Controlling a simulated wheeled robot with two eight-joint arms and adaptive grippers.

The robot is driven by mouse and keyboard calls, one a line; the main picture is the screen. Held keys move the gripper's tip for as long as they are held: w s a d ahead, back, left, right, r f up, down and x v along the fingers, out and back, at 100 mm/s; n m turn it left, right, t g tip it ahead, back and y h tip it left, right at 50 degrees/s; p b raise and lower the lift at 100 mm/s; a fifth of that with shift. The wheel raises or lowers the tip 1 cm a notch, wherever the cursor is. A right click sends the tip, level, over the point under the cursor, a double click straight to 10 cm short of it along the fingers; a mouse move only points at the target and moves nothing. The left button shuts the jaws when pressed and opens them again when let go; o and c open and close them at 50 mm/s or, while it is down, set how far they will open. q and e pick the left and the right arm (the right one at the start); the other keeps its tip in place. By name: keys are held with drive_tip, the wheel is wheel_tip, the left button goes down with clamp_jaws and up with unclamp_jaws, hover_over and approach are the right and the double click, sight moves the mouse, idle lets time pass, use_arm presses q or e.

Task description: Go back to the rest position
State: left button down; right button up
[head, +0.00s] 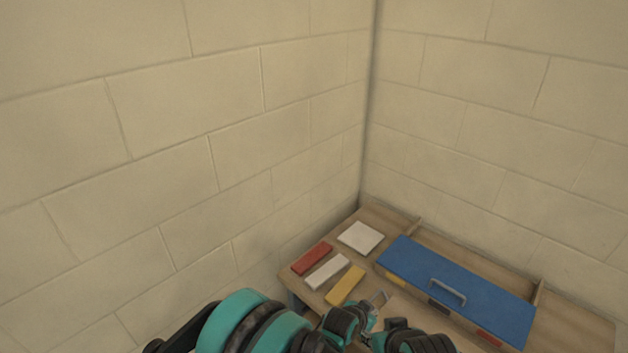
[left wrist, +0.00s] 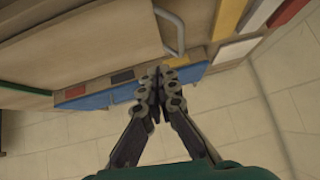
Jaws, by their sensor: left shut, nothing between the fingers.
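My left arm enters the head view from the bottom left. My left gripper (head: 362,316) is low in the picture, in front of the table, and partly hidden by my own arm links. In the left wrist view the left gripper (left wrist: 160,82) has its fingertips together with nothing between them. It appears in front of a long blue box (head: 455,285), apart from the grey handle (left wrist: 172,32). I cannot make out my right gripper in either view.
A wooden table (head: 405,222) stands in a corner of pale block walls (head: 240,130). On it lie a red slab (head: 311,258), a white slab (head: 327,271), a yellow slab (head: 345,286) and a white square tile (head: 361,237). The wall area above is clear.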

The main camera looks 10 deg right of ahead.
use_arm(q)
drive_tip(key=a+r+n+t+y, duration=0.1)
drive_tip(key=a+r+n, duration=0.1)
drive_tip(key=a+r, duration=0.75)
drive_tip(key=a+r+n+y, duration=0.25)
drive_tip(key=a+r, duration=0.35)
drive_tip(key=a, duration=0.6)
drive_tip(key=s+a+r+n+y, duration=0.2)
drive_tip(key=s+a+n, duration=0.4)
drive_tip(key=s+a, duration=1)
drive_tip(key=a+r, duration=0.1)
drive_tip(key=a, duration=0.2)
drive_tip(key=shift+s+y, duration=0.35)
